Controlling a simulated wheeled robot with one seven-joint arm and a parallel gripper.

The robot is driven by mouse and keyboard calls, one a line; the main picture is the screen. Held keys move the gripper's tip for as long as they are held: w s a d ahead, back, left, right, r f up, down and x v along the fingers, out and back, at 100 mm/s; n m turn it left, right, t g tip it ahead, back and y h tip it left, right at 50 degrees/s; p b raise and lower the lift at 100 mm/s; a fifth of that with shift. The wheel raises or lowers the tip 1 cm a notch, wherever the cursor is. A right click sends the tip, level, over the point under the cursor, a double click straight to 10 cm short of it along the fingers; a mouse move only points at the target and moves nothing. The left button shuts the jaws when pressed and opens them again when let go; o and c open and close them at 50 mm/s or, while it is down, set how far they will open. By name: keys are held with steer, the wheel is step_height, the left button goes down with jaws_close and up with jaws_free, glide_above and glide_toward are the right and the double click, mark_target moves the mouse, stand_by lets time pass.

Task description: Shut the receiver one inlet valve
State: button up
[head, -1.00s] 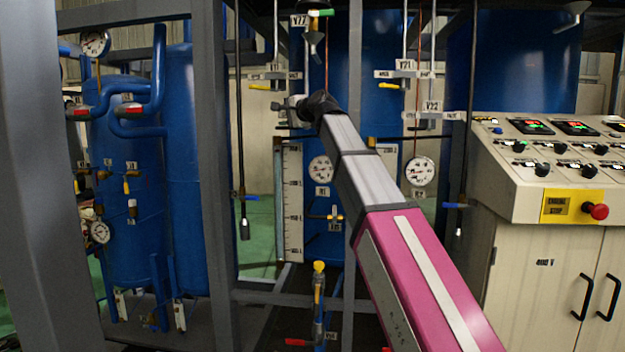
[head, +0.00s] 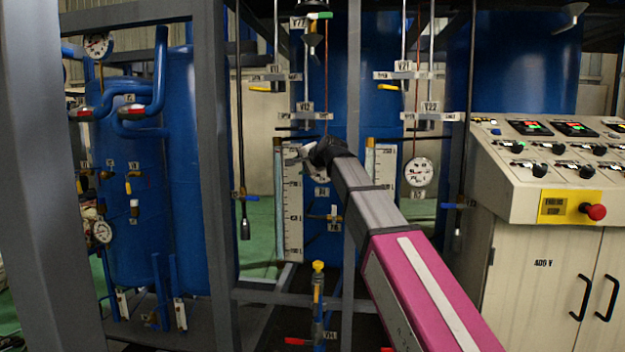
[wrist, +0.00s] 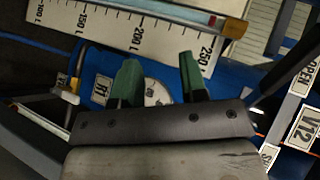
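The plate labelled V12 (head: 305,107) sits on the pipework in front of the middle blue tank. In the wrist view the V12 label (wrist: 304,125) is at the right, with OPEN and partly cut-off SHUT labels beside it. A dark bar (wrist: 284,80) runs diagonally there; I cannot tell surely whether it is the valve's lever. My gripper (head: 290,156) is just below the V12 plate, before the scale board. In the wrist view its two green fingers (wrist: 160,85) are apart with nothing held between them. The R1 label (wrist: 99,92) shows on the blue tank behind.
A white scale board (head: 293,205) stands behind and below my gripper. A round gauge (wrist: 157,93) shows partly between the fingers. Grey frame posts (head: 213,180) stand left. The control cabinet (head: 540,240) with a red stop button fills the right.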

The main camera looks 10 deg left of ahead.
steer(key=shift+h, duration=0.5)
steer(key=shift+w+d+f, duration=0.1)
steer(key=shift+d+f, duration=0.25)
steer(key=shift+f, duration=0.4)
steer(key=shift+s+d+f, duration=0.1)
steer(key=shift+d+f, duration=0.2)
steer(key=shift+f, duration=0.45)
steer(key=shift+w+d+f, duration=0.1)
steer(key=shift+d+f, duration=0.25)
steer(key=shift+f, duration=0.4)
